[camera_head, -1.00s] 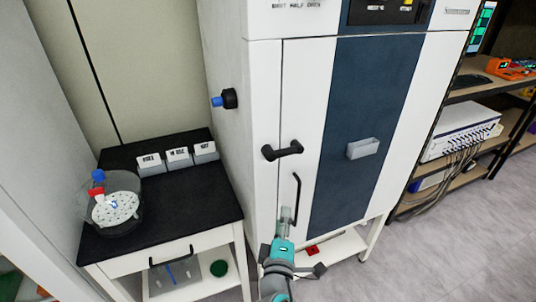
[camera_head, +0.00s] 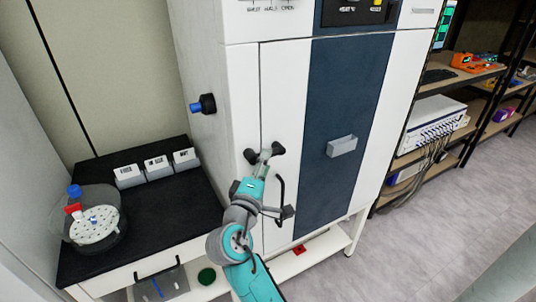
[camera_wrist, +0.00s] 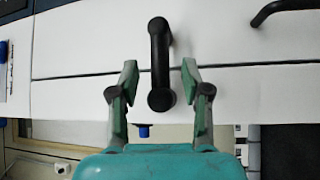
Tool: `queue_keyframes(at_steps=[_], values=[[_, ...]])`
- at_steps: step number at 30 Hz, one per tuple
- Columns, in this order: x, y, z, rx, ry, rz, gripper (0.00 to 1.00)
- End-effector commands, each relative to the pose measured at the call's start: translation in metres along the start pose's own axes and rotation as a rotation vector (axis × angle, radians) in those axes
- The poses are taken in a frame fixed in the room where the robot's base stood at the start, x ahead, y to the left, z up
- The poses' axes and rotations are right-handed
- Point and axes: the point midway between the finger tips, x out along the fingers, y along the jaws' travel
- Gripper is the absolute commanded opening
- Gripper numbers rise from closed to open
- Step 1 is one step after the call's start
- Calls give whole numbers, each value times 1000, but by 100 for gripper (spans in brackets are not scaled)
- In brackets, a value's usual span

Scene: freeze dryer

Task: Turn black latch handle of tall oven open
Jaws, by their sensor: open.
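The tall oven (camera_head: 290,90) is white with a dark blue panel down its door. Its black latch handle (camera_head: 277,149) sits near the door's left edge and is partly hidden by my gripper (camera_head: 262,164). In the wrist view the black latch handle (camera_wrist: 160,62) runs up and down the picture, across the dark door seam. My gripper (camera_wrist: 160,78) is open, with one finger on each side of the handle's lower end. Gaps show on both sides, and I see no contact.
A thin black vertical pull handle (camera_head: 280,195) is just below the latch, close to my wrist. A black-topped bench (camera_head: 165,215) with a round clear vessel (camera_head: 95,228) stands left of the oven. A shelf rack (camera_head: 405,170) stands to the right. Floor is clear at the lower right.

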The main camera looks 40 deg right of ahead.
Motion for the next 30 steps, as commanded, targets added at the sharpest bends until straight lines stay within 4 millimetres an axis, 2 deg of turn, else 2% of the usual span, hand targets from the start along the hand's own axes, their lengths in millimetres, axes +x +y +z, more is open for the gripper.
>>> queue_keyframes(at_steps=[3,9,20,24,26,30], values=[[19,0,1,0,-3,1,48],[36,0,0,-1,-1,-1,48],[39,0,0,0,1,-1,48],[39,0,0,0,1,0,12],[39,0,0,0,1,-1,0],[39,0,0,0,1,0,0]])
